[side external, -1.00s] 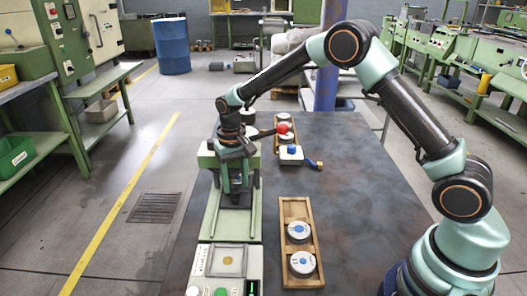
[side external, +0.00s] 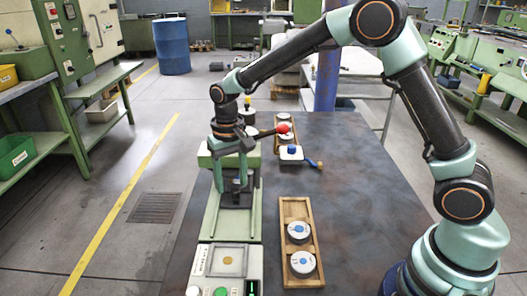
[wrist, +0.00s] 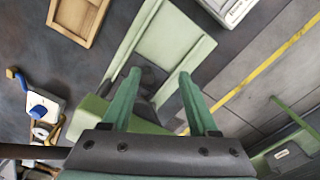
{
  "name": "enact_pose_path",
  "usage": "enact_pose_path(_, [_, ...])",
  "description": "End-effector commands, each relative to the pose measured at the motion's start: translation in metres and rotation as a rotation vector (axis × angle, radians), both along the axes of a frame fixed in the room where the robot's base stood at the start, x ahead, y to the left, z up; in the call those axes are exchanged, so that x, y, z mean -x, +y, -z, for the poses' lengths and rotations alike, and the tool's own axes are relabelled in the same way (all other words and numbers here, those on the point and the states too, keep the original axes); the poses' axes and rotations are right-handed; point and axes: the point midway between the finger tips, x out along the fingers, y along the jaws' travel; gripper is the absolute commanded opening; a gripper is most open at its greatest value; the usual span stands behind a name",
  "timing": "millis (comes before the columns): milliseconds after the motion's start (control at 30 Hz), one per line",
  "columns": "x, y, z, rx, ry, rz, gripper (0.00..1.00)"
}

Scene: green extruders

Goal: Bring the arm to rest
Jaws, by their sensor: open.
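My gripper (side external: 231,181) hangs over the green extruder (side external: 228,222) at the left edge of the dark table. In the wrist view my gripper (wrist: 158,82) has its two green fingers spread wide, with nothing held between them. Below and between the fingers lie the pale green bed (wrist: 172,48) of the extruder and a dark part. The side view does not show clearly how far the fingertips are above the machine. A lever with a red ball (side external: 283,128) sticks out to the right of it.
A wooden tray (side external: 281,240) with two white-and-blue discs lies right of the extruder. A control box (side external: 226,262) stands at the front. A small white device with a blue knob (side external: 291,151) and another tray of discs stand behind. The table's right middle is clear.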

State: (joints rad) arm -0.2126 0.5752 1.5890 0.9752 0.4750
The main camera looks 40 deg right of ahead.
Motion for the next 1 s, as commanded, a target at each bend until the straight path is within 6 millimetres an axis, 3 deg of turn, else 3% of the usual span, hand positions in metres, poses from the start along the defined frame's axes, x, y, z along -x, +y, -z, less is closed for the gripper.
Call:
enact_pose_path(567, [0.009, 0.005, -0.011, -0.001, -0.007, -0.004, 0.6])
enact_pose_path(767, [0.023, -0.013, -0.053, -0.014, -0.079, -0.037, 0.6])
enact_pose_path(1000, [0.062, -0.045, -0.107, -0.017, -0.203, -0.103, 0.6])
